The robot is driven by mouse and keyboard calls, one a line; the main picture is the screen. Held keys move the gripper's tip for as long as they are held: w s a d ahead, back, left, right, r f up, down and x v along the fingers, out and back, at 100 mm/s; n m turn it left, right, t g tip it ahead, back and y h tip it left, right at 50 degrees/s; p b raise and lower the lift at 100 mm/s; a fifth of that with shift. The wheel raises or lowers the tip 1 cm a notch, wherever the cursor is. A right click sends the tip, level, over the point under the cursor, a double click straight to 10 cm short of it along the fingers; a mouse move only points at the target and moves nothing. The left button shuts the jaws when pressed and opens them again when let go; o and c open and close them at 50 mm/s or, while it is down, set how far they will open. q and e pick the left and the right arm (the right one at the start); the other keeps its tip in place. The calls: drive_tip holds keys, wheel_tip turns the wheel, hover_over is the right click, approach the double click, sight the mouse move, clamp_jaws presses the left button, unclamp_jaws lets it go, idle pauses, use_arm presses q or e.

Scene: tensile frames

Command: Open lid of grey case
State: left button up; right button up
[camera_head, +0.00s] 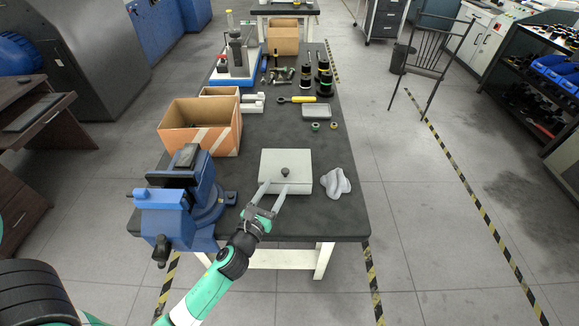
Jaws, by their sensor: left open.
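The grey case (298,161) sits on the near part of the dark workbench. Its lid is closed, and a small dark knob (285,171) stands on top near the front. My left gripper (272,186) reaches in from the bottom left and is open. Its two fingers point away from me over the front edge of the case, spread to either side of a point just short of the knob. Whether the fingers touch the case I cannot tell. My right gripper does not show.
A crumpled grey-white cloth (336,183) lies just right of the case. A blue vise (185,205) stands on the left front corner, with an open cardboard box (200,126) behind it. A small tray (316,112) and black cylindrical parts (324,80) lie farther back. The workbench (338,215) is bare along its front right.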

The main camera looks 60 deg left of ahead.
sight(289, 164)
use_arm(q)
drive_tip(key=b+x, duration=0.1)
drive_tip(key=x, duration=0.9)
drive_tip(key=shift+w+a, duration=0.25)
drive_tip(key=shift+a, duration=0.05)
clamp_jaws()
drive_tip(key=shift+r, duration=0.1)
idle(0.7)
